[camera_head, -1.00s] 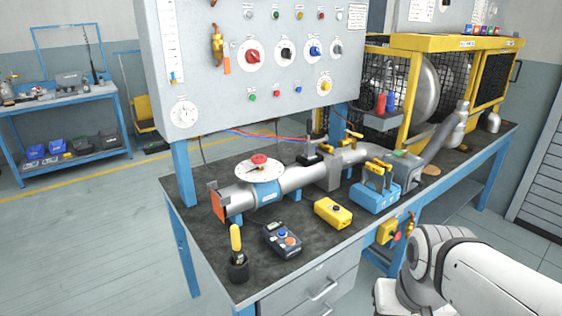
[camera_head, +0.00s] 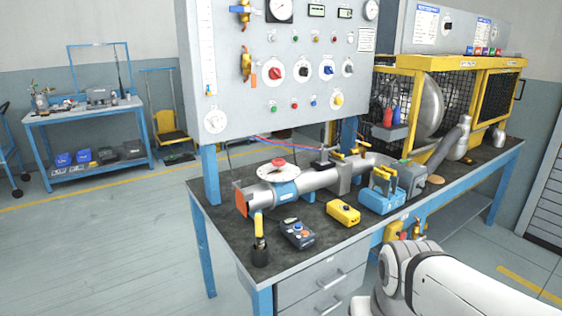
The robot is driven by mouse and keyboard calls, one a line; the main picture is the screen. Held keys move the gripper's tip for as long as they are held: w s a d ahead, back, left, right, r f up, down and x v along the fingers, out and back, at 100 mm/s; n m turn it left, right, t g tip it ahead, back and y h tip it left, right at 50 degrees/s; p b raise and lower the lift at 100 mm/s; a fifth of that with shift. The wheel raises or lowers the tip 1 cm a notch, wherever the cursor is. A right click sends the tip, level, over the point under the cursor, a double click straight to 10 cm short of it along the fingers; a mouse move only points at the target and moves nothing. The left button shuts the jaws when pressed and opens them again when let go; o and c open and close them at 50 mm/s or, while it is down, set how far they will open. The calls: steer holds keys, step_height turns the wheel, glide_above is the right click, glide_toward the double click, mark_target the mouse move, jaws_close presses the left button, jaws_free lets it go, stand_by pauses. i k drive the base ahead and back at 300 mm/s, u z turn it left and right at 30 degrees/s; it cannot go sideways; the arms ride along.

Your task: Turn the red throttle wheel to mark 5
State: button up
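The red throttle wheel (camera_head: 278,162) sits on top of a white round dial plate (camera_head: 279,172). The plate is mounted on the grey pipe (camera_head: 318,180) that lies along the bench. The marks on the plate are too small to read, so I cannot tell which one the wheel points to. My white arm shows at the lower right, in front of the bench and well apart from the wheel. My gripper is not in view.
On the dark bench top (camera_head: 230,207) stand a yellow-handled tool in a black holder (camera_head: 260,256), a handheld meter (camera_head: 297,233), a yellow box (camera_head: 343,212) and a blue case (camera_head: 378,198). A grey panel (camera_head: 225,110) rises behind the wheel. Floor at left is clear.

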mark_target(279, 163)
steer(key=z, duration=0.05)
steer(key=i, duration=1)
steer(key=u, duration=0.05)
